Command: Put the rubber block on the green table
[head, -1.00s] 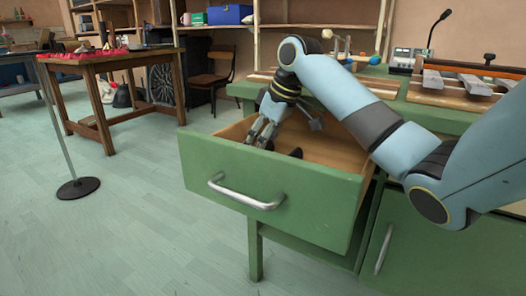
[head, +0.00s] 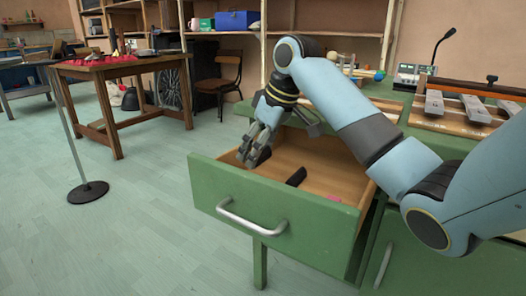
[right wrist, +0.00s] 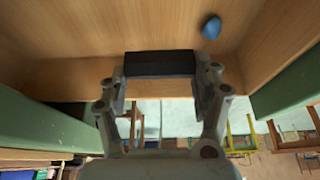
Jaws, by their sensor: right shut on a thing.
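The rubber block (right wrist: 160,64) is a black bar. In the right wrist view it lies across between the two fingers of my right gripper (right wrist: 160,92), which is shut on it. In the head view my right gripper (head: 254,152) is over the left part of the open drawer, and its fingers mostly hide the block. The green table (head: 440,143) is the bench that holds this drawer; its top is to the right of and behind the gripper. My left gripper is not in view.
The open wooden drawer (head: 322,178) has a green front (head: 280,215). A black piece (head: 296,177) and a pink thing (head: 334,198) lie in it. A blue thing (right wrist: 211,27) shows in the wrist view. Metal bars on a wooden frame (head: 455,118) and a microphone (head: 436,50) occupy the bench top.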

